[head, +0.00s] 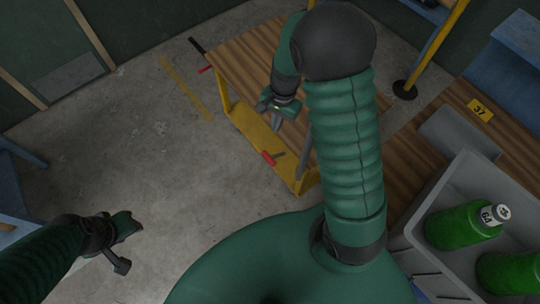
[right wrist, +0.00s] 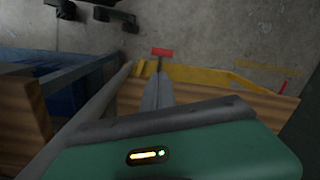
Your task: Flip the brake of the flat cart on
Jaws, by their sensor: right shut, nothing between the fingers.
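The flat cart (head: 228,58) has a wooden deck and a yellow end frame (head: 250,128). A red-tipped lever (head: 268,158), which looks like the brake, sits on the frame near the cart's lower corner. In the right wrist view the red tip (right wrist: 162,52) shows just beyond my fingers, with a visible gap in the picture. My right gripper (head: 276,122) is shut and empty over the cart's end, pointing toward the lever; its fingers also show in the right wrist view (right wrist: 158,92). My left gripper (head: 122,245) hangs over bare floor, away from the cart; its jaw state is unclear.
A grey bin (head: 415,232) with green bottles (head: 460,225) stands at the lower right, beside a wooden surface with a yellow 37 tag (head: 480,109). A yellow post on a black base (head: 405,90) stands behind.

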